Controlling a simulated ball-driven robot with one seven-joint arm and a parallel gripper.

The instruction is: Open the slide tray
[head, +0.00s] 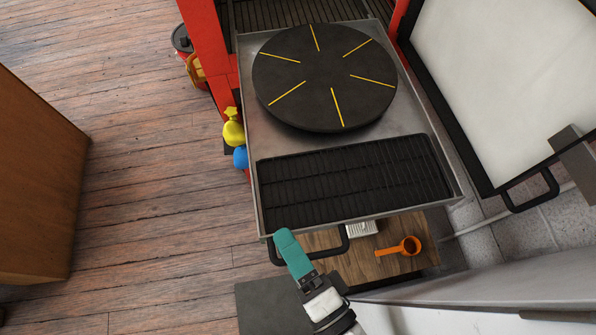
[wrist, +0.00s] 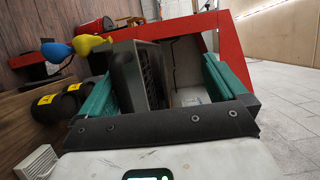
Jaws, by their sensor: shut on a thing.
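The slide tray (head: 249,150) is a grey metal tray carrying a round black turntable (head: 325,78) with yellow lines and a ribbed black mat (head: 350,180). It juts out of a red frame toward me. A black bar handle (head: 330,251) is on its near edge. My gripper (head: 290,246), with teal fingers, is at the left part of this handle and shut on it. In the wrist view the fingers (wrist: 160,78) stand on either side of the tray's dark end (wrist: 126,78); the grip on the bar itself is hidden there.
A wooden board (head: 360,265) lies below the tray's near edge, with an orange scoop (head: 402,246) and a white block (head: 361,229) on it. Yellow (head: 233,128) and blue (head: 241,157) objects hang at the tray's left. A black-framed panel (head: 500,85) stands right.

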